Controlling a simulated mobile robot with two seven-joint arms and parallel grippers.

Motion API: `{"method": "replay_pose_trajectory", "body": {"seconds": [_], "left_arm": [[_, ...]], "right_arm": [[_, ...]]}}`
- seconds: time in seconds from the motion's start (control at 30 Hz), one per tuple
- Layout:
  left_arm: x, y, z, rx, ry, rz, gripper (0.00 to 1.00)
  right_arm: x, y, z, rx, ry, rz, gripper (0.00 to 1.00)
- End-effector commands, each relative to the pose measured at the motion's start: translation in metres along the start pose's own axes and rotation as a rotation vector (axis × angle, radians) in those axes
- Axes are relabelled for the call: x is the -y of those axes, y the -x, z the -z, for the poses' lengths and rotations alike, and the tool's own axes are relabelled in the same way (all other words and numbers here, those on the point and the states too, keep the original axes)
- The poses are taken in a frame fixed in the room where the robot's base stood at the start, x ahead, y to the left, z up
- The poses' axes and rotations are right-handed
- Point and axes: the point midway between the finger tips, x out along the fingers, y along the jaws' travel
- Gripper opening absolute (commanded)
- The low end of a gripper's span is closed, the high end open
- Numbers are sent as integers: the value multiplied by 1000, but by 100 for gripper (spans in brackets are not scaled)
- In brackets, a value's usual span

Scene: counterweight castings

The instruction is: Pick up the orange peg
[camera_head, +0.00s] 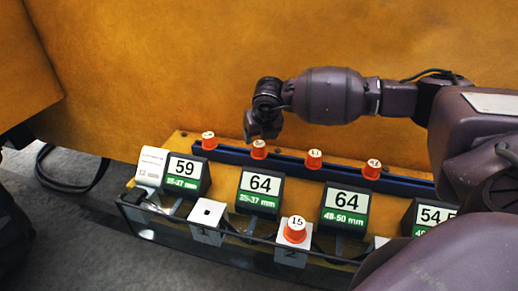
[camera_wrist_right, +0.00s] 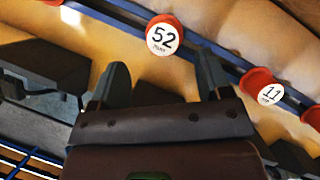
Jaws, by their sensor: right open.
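Several orange pegs with white numbered tops show in the head view. A row sits along a blue rail (camera_head: 232,155), including pegs at the left end (camera_head: 209,142), second (camera_head: 259,150), third (camera_head: 314,160) and fourth (camera_head: 372,170). Another orange peg, marked 15 (camera_head: 295,231), stands on a white block. My right gripper (camera_head: 262,133) is open and empty, just above the second rail peg. In the right wrist view, a peg marked 52 (camera_wrist_right: 164,36) shows just beyond the gap between the fingertips (camera_wrist_right: 162,63). A peg marked 11 (camera_wrist_right: 265,87) is to its right. My left gripper is not in view.
Black holders with number cards, 59 (camera_head: 185,170), 64 (camera_head: 260,185), another 64 (camera_head: 346,201) and 54 (camera_head: 433,215), stand before the rail. A white block with a dark hole (camera_head: 207,222) stands left of the peg block. An orange-brown wall (camera_head: 190,70) rises behind.

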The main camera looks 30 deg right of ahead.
Motion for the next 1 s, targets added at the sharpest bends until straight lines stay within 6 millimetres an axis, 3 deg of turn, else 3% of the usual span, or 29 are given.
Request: {"method": "replay_pose_trajectory", "body": {"seconds": [0.27,0.6,0.9,1.0], "left_arm": [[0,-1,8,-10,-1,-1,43],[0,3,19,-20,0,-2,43],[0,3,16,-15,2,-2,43],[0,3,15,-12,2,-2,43]], "right_arm": [[0,-18,1,-1,1,0,72],[3,-60,2,-2,1,0,72],[4,-66,2,0,1,0,72],[4,-66,2,0,1,0,59]]}}
